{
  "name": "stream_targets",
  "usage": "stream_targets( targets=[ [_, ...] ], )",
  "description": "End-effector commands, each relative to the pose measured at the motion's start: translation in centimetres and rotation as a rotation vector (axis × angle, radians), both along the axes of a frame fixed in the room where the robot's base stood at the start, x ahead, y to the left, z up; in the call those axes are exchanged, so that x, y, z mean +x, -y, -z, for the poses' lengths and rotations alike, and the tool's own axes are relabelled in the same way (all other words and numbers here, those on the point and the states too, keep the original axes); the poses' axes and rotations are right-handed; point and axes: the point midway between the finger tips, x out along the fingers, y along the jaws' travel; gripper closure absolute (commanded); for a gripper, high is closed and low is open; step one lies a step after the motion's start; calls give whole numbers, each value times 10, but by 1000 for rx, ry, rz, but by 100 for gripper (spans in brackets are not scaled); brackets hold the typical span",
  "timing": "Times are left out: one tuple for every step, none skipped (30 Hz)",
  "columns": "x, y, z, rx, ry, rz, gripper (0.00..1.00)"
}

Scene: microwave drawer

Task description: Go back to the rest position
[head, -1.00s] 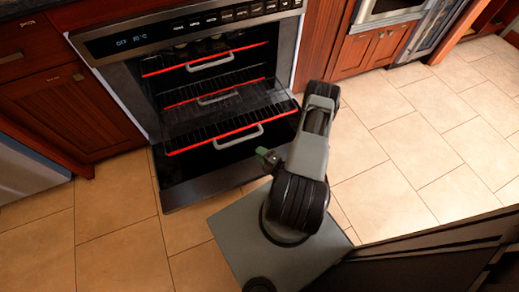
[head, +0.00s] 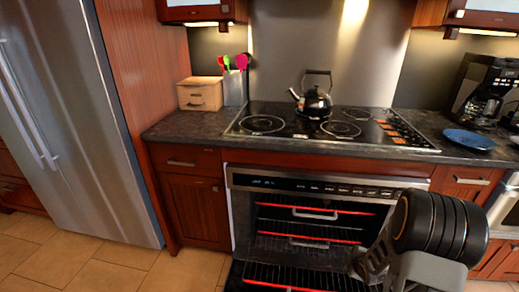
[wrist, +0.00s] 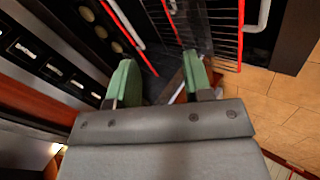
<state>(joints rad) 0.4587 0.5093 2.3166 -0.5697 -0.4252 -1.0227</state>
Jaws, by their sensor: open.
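My gripper (wrist: 158,82) shows in the wrist view with two green fingers spread wide apart and nothing between them. My dark, ribbed arm joint is at the lower right of the head view, in front of the oven's right side. In the head view the fingers cannot be made out. The oven (head: 330,185) stands open below the cooktop, with its racks showing.
A black kettle (head: 315,101) stands on the cooktop (head: 285,127). A blue plate (head: 468,139) and a coffee maker (head: 485,92) are on the right counter. A fridge (head: 75,110) stands at the left. Tiled floor (head: 115,263) is clear at the lower left.

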Motion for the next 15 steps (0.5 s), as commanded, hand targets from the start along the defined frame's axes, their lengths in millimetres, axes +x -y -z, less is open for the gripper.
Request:
stream_targets(
  targets=[
    [2, -7, -53, 17, -9, 71, 54],
    [1, -11, -74, 38, -23, 124, 54],
    [-3, -18, -101, 66, -37, 195, 54],
    [-6, -24, -122, 91, -46, 250, 54],
    [-10, -30, -142, 117, -56, 304, 54],
    [-18, -39, -168, 156, -68, 374, 54],
    [-24, -46, -187, 187, -76, 428, 54],
    [-31, -54, -204, 218, -86, 477, 54],
    [-41, -65, -226, 262, -99, 543, 54],
    [-49, -72, -242, 295, -110, 589, 54],
    [-57, -80, -257, 327, -120, 633, 54],
    [-68, -91, -275, 370, -136, 687, 54],
    [-77, -98, -287, 400, -149, 724, 54],
    [-85, -105, -298, 431, -160, 761, 54],
    [-97, -114, -312, 468, -177, 802, 54]
  ],
)
